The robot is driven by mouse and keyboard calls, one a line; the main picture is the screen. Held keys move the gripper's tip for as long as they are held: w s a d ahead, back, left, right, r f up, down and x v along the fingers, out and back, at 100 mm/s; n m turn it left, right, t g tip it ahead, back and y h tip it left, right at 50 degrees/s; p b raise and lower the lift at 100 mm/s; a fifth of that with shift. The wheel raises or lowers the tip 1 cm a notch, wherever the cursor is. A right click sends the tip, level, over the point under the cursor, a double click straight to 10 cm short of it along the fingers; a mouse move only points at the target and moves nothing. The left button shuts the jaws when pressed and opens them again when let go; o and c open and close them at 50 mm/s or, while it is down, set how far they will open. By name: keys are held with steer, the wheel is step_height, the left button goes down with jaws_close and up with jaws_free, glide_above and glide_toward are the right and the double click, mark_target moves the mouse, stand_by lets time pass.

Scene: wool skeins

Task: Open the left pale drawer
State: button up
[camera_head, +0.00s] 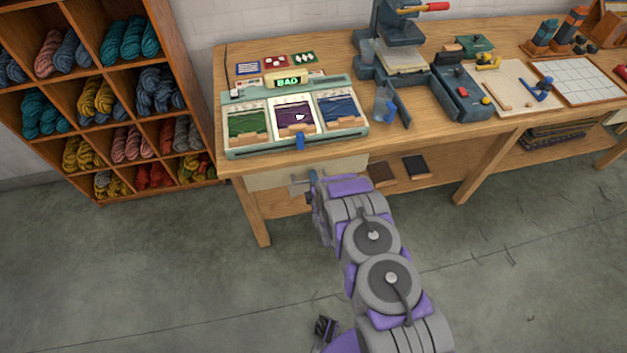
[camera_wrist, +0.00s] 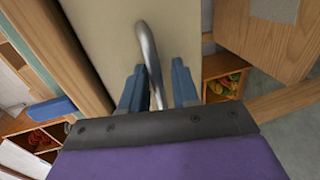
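The pale drawer (camera_head: 270,179) is under the left end of the wooden workbench, and its front looks closed against the bench. In the wrist view the pale drawer front (camera_wrist: 110,30) fills the upper middle, with a curved metal handle (camera_wrist: 147,45) standing out from it. My gripper (camera_head: 303,184) is at the drawer front in the head view, partly hidden by my arm. In the wrist view my gripper's (camera_wrist: 158,82) two blue fingers stand apart on either side of the handle. Gaps show between handle and fingers, so it looks open around the handle.
A wooden shelf (camera_head: 185,60) of wool skeins stands to the left. A bench leg (camera_head: 253,215) is left of my gripper.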

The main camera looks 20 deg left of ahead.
jaws_close()
steer(key=shift+s, duration=0.1)
stand_by(0.5)
